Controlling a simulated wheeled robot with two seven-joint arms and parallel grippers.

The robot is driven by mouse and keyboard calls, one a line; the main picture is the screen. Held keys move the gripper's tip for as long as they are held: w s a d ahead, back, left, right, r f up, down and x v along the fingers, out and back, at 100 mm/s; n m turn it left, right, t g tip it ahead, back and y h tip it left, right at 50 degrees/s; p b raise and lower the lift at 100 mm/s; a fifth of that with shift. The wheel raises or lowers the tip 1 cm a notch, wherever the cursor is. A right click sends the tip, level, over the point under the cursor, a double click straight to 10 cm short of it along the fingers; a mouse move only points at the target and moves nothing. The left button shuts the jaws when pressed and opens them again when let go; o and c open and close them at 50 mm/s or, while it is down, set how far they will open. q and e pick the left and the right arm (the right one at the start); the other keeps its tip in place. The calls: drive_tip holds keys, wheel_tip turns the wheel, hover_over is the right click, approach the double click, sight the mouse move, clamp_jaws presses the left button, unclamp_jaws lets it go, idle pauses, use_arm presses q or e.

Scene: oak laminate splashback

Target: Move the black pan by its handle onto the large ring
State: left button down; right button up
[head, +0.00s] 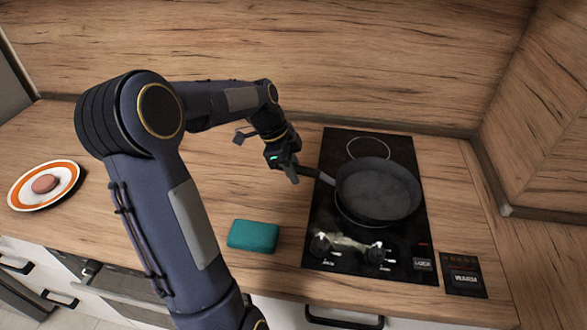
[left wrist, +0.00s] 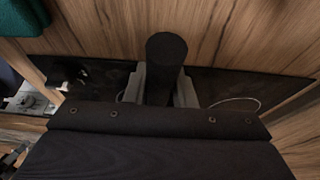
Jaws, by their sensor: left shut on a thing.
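The black pan (head: 376,190) is over the middle and front of the black hob, with its handle (head: 318,174) pointing left. My left gripper (head: 296,173) is shut on the handle; in the left wrist view its two grey fingers (left wrist: 162,90) lie either side of the dark handle end (left wrist: 167,50). A ring (head: 345,214) at the front of the hob shows as an arc below the pan's left edge; the pan hides most of it. Another ring (head: 368,138) shows behind the pan, its front part covered. I cannot tell whether the pan touches the glass. My right gripper is not in view.
The hob (head: 336,150) has controls along its front and a warm panel (head: 464,277) at its front right. A teal block (head: 253,235) lies left of the hob. An orange-rimmed plate (head: 22,190) with a brownish item is at far left. The wooden splashback (head: 300,60) stands behind.

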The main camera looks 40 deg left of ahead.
use_arm(q)
drive_tip(key=shift+f+b, duration=0.45)
drive_tip(key=shift+b, duration=0.1)
idle(0.7)
drive_tip(key=c, duration=1.1)
unclamp_jaws()
drive_tip(key=shift+c, duration=0.2)
drive_tip(key=shift+f, duration=0.1)
drive_tip(key=shift+s+a, duration=0.1)
drive_tip(key=shift+s+a, duration=0.55)
drive_tip(key=shift+a, duration=0.45)
drive_tip(key=shift+s+a, duration=0.5)
drive_tip(key=shift+a, duration=0.45)
drive_tip(key=shift+s+a, duration=0.55)
drive_tip(key=shift+a, duration=0.45)
drive_tip(key=shift+r, duration=0.2)
